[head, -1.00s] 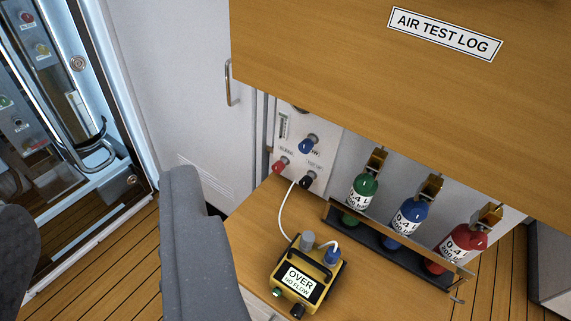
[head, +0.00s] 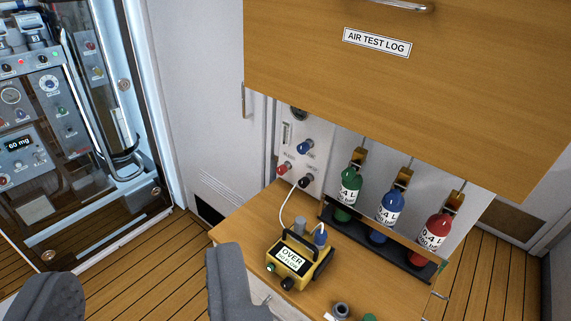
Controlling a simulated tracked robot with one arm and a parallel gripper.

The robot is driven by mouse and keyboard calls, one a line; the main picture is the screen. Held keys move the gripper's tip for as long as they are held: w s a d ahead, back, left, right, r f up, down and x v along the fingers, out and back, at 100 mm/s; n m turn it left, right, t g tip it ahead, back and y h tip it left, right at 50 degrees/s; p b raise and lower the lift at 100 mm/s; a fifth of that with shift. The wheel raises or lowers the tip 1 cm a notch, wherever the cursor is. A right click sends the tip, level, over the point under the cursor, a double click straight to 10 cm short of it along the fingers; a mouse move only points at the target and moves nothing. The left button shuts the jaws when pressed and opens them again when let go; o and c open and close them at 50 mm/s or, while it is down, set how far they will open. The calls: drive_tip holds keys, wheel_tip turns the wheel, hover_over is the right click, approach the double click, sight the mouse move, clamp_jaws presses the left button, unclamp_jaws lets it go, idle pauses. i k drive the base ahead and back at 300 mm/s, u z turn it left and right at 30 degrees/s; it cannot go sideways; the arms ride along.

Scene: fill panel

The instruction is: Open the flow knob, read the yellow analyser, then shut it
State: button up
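The blue knob (head: 305,146) sits on the pale fill panel (head: 318,128), above a red knob (head: 283,168) and a black fitting (head: 305,182). The blue knob's label is too small to read now. The yellow analyser (head: 315,275) stands on the wooden counter below the panel. Its white screen (head: 290,262) shows OVER, with a smaller line blurred beneath. A white tube (head: 285,207) runs between the panel's lower part and the analyser.
Green (head: 350,186), blue (head: 389,208) and red (head: 434,232) bottles stand in a rack right of the analyser. A wooden cabinet front (head: 450,85) overhangs them. A glass-fronted instrument cabinet (head: 90,130) is at left.

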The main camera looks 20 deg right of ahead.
sight(302, 148)
drive_tip(key=z, duration=0.2)
drive_tip(key=i, duration=0.85)
drive_tip(key=u, duration=0.1)
